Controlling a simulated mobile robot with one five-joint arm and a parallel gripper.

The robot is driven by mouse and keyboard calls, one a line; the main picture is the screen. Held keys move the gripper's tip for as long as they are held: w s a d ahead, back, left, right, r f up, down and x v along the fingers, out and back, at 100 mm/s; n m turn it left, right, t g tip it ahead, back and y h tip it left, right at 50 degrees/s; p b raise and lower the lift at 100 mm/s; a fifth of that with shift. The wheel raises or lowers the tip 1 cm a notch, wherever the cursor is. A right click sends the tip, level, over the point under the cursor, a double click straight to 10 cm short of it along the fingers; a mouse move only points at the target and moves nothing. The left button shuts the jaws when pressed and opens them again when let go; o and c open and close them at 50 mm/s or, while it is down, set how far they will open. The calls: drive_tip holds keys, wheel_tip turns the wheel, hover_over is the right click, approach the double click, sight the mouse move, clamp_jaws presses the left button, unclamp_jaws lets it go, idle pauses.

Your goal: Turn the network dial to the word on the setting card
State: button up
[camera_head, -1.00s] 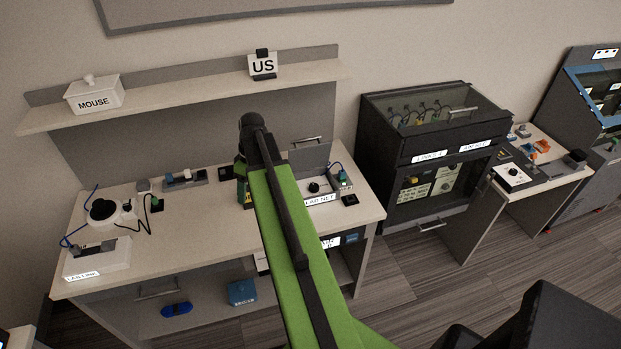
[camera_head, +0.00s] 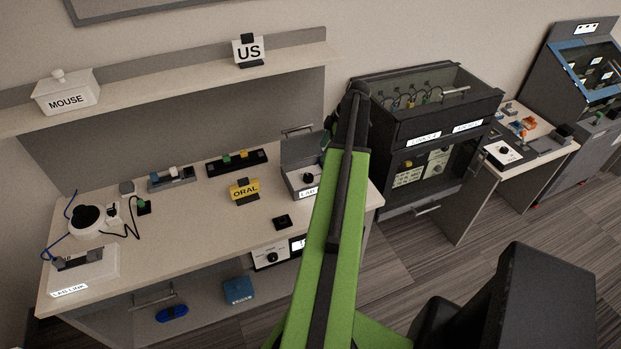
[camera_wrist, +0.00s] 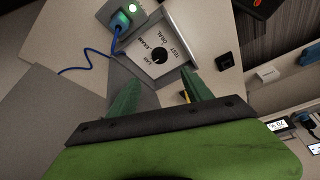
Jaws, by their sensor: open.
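The network dial is a black knob on a white plate in an open grey box (camera_head: 289,180) on the right of the bench, partly behind my arm in the head view. In the wrist view the dial (camera_wrist: 160,54) has words around it, among them ORAL, TEST and EXAM. A yellow setting card (camera_head: 244,190) reading ORAL stands on the bench left of the box. My gripper (camera_wrist: 159,91) is open and empty, its green fingers apart, with the dial beyond them in the wrist view.
A black square (camera_head: 282,222) lies in front of the box. A blue cable (camera_wrist: 85,60) runs from a plug beside the box. A US card (camera_head: 249,51) and MOUSE box (camera_head: 66,93) stand on the shelf. Another knob panel (camera_head: 271,257) is under the bench top.

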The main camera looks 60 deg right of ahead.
sight(309, 176)
drive_tip(key=b+x, duration=0.5)
drive_tip(key=x, duration=0.2)
drive_tip(key=b+x, duration=0.6)
drive_tip(key=shift+s+f, duration=0.1)
drive_tip(key=shift+f, duration=0.35)
drive_tip(key=shift+a+f+b, duration=0.15)
drive_tip(key=shift+f+b, duration=0.1)
drive_tip(key=shift+b, duration=0.2)
drive_tip(key=shift+r, duration=0.1)
clamp_jaws()
